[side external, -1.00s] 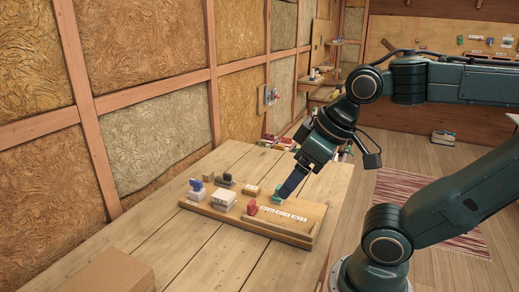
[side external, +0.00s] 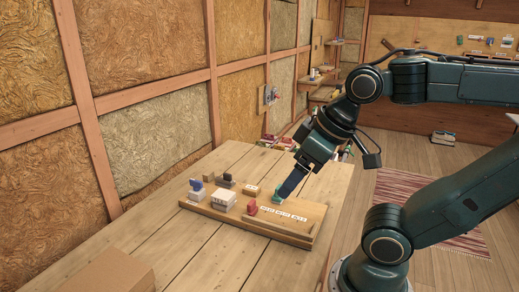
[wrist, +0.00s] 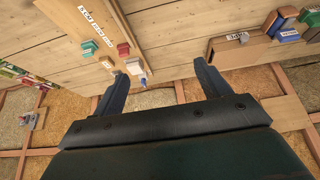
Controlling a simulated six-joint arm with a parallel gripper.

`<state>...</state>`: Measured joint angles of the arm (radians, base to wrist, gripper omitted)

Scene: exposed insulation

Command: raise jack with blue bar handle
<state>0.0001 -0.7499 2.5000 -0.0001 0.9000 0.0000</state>
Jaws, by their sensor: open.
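A small pale block with a blue top piece (side external: 196,188), which looks like the jack with the blue bar handle, stands at the far left of a wooden board (side external: 222,217) on the table. In the wrist view a small blue piece (wrist: 143,83) shows between my fingers, beside a pale block; I cannot tell surely that it is the same thing. My gripper (side external: 283,193) is open over the right part of the board, close to a green block (side external: 276,195). In the wrist view my gripper (wrist: 160,70) has both fingers apart with nothing held.
A red block (side external: 252,207), a white box (side external: 223,198), a dark-topped block (side external: 227,180) and a wooden block (side external: 251,190) also stand on the board. A cardboard box (side external: 110,272) is at the near left. The table's front middle is clear.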

